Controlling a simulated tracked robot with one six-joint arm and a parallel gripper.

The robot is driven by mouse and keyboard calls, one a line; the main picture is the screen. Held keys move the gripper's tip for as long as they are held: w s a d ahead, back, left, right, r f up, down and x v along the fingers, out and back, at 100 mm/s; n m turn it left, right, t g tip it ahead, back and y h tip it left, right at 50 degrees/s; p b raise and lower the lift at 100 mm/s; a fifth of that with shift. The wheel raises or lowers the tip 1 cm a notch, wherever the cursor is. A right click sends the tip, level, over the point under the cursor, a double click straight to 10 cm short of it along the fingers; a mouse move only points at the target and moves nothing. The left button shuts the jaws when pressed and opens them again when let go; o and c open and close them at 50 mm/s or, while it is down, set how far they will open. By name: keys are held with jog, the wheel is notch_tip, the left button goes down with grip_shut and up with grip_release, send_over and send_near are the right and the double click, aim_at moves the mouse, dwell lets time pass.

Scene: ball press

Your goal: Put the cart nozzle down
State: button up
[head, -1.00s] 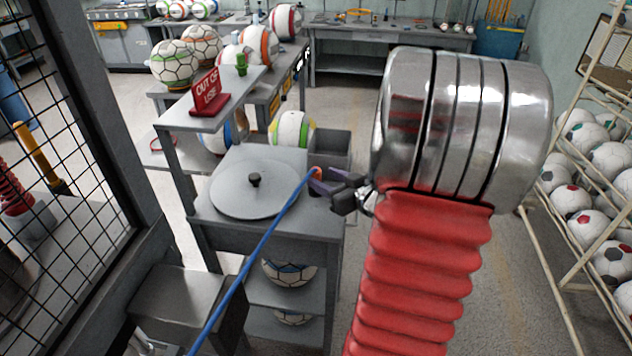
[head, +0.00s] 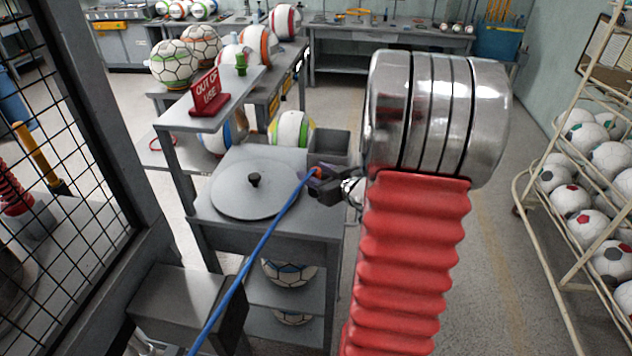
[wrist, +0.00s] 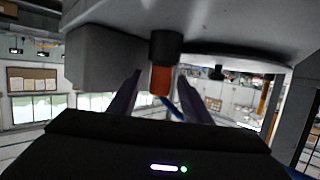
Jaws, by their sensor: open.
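The cart nozzle (head: 316,172) is a small orange piece at the end of a blue hose (head: 256,262), at the right edge of the grey cart top (head: 312,222). In the wrist view, the orange nozzle (wrist: 161,82) joins a black collar against the grey cart. Whether the collar is part of the nozzle or of the cart, I cannot tell. My gripper (head: 322,181) is open at the nozzle. In the wrist view its fingers (wrist: 163,98) stand on either side of the nozzle, with visible gaps. The arm hides part of the gripper in the head view.
A grey bin (head: 328,146) sits behind the nozzle. A shelf with a red "OUT OF USE" sign (head: 208,93) stands left. A ball rack (head: 590,200) is right; a mesh guard is left.

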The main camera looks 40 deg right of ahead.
jog(key=shift+c, duration=0.7)
grip_shut()
jog(key=shift+r, duration=5.05)
